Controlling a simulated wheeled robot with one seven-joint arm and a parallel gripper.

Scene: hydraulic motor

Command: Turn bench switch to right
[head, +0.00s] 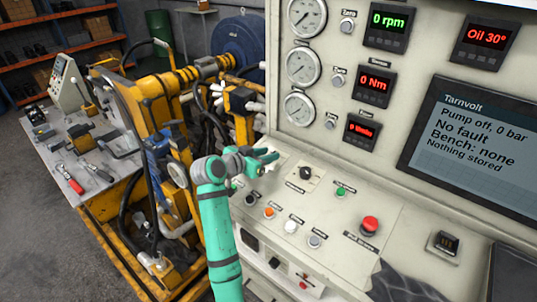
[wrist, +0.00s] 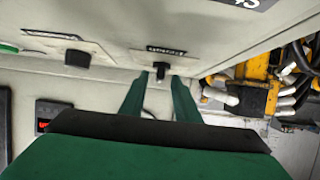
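My gripper (head: 268,157) reaches over the left part of the sloped control panel. In the wrist view my gripper (wrist: 160,82) is open, its two green fingers on either side of a small black switch (wrist: 160,70) on a pale plate. I cannot tell whether the fingers touch it. A second black rotary knob (wrist: 77,58) sits on another plate to the left; it also shows in the head view (head: 306,172). The labels are too small to read, so I cannot tell for sure which is the bench switch. The display (head: 470,130) reads "Bench: none".
The panel also carries a green button (head: 341,191), a red mushroom button (head: 370,225), an orange button (head: 268,212) and a white button (head: 291,226). Yellow machinery (head: 150,110) with hoses stands left of the panel. A tool table (head: 100,187) is farther left.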

